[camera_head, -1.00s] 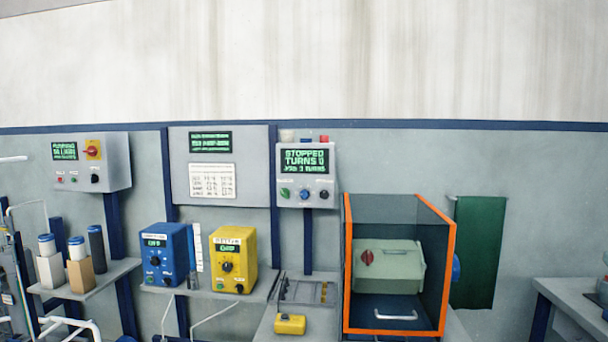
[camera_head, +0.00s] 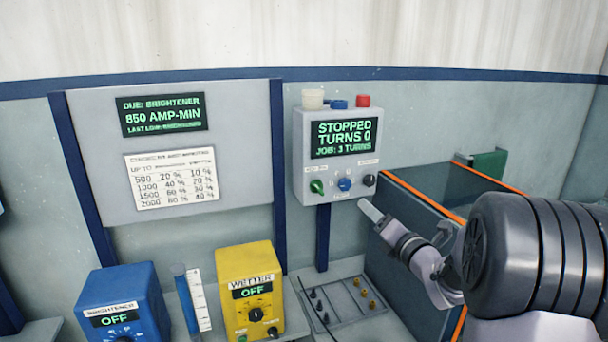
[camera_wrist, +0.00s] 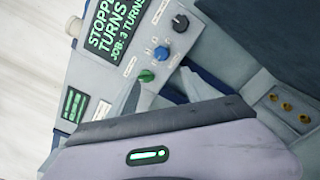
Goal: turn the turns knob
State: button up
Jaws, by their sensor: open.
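The wrist view also shows the green (camera_wrist: 146,76), blue (camera_wrist: 161,53) and black knobs (camera_wrist: 180,23), rotated. My gripper (camera_head: 368,211) is below and right of the box in the head view. In the wrist view its open fingertips (camera_wrist: 168,89) are close to the green and blue knobs, holding nothing.
An orange-edged enclosure (camera_head: 405,240) stands behind my arm at right. A tray (camera_head: 345,312) with small dark and brass pieces lies below the box. A yellow WETTER unit (camera_head: 246,265) and a blue unit (camera_head: 115,290), both reading OFF, stand left.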

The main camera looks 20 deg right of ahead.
aim_at(346, 186)
jog(key=w, duration=1.6)
jog(key=shift+d, duration=0.1)
grip_shut()
